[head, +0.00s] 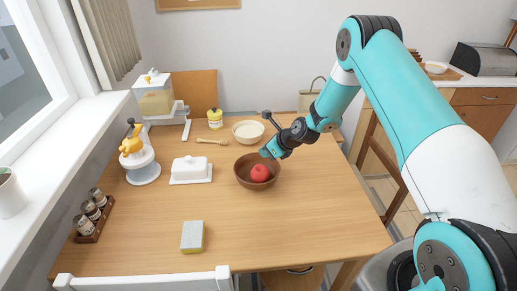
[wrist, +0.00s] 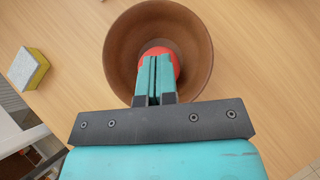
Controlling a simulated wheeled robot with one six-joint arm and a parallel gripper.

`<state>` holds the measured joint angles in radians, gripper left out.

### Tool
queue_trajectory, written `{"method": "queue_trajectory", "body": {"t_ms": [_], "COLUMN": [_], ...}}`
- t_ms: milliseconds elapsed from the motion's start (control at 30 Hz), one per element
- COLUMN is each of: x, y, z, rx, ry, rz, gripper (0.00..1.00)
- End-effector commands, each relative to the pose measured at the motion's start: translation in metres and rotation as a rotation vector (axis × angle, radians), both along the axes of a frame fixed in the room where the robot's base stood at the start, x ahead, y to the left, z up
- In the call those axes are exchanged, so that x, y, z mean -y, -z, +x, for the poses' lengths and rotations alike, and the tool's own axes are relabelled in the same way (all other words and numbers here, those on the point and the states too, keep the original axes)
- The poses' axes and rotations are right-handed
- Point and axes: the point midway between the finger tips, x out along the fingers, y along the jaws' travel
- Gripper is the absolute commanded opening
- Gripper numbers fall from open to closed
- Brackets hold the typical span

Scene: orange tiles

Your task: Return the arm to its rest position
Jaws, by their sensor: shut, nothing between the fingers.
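My gripper (head: 265,153) is at the end of my teal and white arm, which reaches in from the right. It is over the brown bowl (head: 243,180) on the wooden table. A red apple-like fruit (head: 260,173) lies in the bowl. In the wrist view, the two teal fingers of my gripper (wrist: 154,62) are together with nothing between them. They cover part of the red fruit (wrist: 172,54) inside the bowl (wrist: 122,55). I cannot tell whether the fingertips touch the fruit.
A cream bowl (head: 248,132), a yellow jar (head: 215,118) and a white butter dish (head: 191,170) stand near the brown bowl. A sponge (head: 192,237) lies at the front. A spice rack (head: 93,217) and juicer (head: 139,160) are at left. The table's right front is clear.

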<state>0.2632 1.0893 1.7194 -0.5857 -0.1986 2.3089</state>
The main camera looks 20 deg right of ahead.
Motion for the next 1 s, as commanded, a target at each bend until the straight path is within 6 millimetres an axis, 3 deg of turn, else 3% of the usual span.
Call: {"method": "queue_trajectory", "body": {"t_ms": [267,367,467,567,700,833,1000], "x": [-0.008,-0.027,-0.058,-0.093,-0.131,-0.154,-0.162], "y": [-0.013,-0.043,-0.091,-0.143,-0.203,-0.246,-0.277], "z": [-0.003,-0.010,-0.030,-0.066,-0.133,-0.208,-0.305], "rx": [0.013,0.054,0.135,0.244,0.420,0.612,0.882], "ry": [-0.047,-0.192,-0.455,-0.784,-1.251,-1.682,-2.196], "rz": [-0.022,-0.104,-0.244,-0.406,-0.607,-0.760,-0.888], "gripper": [0.00,0.00,0.00,0.00,0.00,0.00,0.00]}}
